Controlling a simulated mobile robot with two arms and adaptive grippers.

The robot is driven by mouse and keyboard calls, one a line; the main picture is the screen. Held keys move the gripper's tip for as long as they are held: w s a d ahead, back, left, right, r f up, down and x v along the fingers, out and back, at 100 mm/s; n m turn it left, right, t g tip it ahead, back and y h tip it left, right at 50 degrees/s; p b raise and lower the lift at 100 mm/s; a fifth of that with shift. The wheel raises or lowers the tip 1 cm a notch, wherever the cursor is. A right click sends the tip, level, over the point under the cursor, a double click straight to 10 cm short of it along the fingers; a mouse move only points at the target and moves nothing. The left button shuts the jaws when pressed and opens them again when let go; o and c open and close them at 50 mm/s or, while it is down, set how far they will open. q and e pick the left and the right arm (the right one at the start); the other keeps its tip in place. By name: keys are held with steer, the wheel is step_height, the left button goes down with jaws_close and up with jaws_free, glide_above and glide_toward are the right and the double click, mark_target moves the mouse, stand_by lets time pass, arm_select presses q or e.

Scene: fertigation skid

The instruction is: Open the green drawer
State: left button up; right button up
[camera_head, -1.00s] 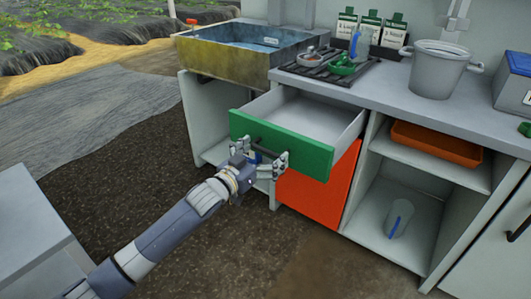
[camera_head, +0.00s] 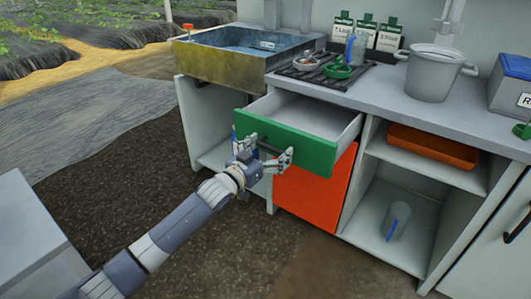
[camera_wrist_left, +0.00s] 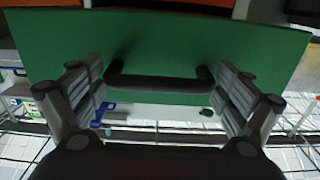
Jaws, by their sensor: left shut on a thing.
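The green drawer front (camera_head: 300,148) stands well out from the cabinet, and the pale, empty inside of the drawer shows behind it. My left gripper (camera_head: 265,160) is at the drawer's dark bar handle (camera_head: 250,142), in front of the green panel. In the left wrist view the handle (camera_wrist_left: 160,84) lies across between the two fingers of my left gripper (camera_wrist_left: 160,95), one at each end, and the green panel (camera_wrist_left: 200,45) fills the space behind it. The gripper is shut on the handle. My right gripper is not in view.
An orange-red door (camera_head: 315,192) sits below the drawer. To its right are open shelves with an orange tray (camera_head: 432,148) and a clear jug (camera_head: 398,222). A grey pot (camera_head: 433,75) and a sink (camera_head: 245,52) are on top. The dark ground (camera_head: 130,180) in front is clear.

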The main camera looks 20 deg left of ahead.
arm_select(q)
steer(key=o, duration=1.2)
steer(key=shift+v, duration=6)
